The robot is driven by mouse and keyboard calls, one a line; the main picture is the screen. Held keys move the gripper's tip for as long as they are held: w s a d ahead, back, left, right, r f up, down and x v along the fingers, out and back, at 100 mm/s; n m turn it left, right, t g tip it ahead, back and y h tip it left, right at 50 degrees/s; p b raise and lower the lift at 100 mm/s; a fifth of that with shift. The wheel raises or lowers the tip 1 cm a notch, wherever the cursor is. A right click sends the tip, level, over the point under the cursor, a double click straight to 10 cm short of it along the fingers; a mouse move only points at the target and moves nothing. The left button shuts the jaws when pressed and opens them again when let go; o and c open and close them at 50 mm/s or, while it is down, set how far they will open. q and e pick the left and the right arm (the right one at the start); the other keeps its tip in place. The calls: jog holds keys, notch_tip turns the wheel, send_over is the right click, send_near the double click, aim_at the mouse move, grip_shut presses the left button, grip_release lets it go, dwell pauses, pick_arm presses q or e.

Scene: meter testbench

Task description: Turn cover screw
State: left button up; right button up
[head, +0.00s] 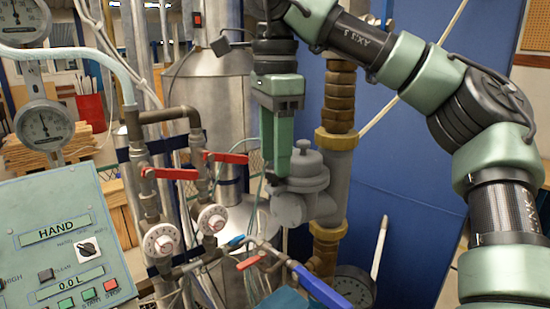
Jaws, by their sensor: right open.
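A grey meter body (302,168) with a domed cover stands in the middle, joined to a brass pipe. A small cover screw (303,147) sticks up from the top of the dome. My right gripper (277,170) points down just left of the cover screw and in front of the cover's left side. It is open, though its fingers overlap from this side and the gap between them hardly shows. I cannot tell whether a finger touches the cover. My left gripper is out of view.
Red-handled valves (226,157) and pipes with round dials stand to the left. A blue lever (320,287) and a dark gauge (354,286) sit below. A control panel (62,243) is at lower left. A blue panel (400,215) stands behind, at right.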

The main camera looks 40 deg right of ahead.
jog(key=shift+a+f, duration=0.1)
jog(key=shift+f, duration=0.6)
grip_shut()
jog(key=m, duration=0.4)
jog(key=shift+r+m, duration=0.1)
jog(key=shift+m, duration=0.3)
grip_release()
jog(key=shift+r, duration=0.1)
jog(key=shift+r, duration=3.8)
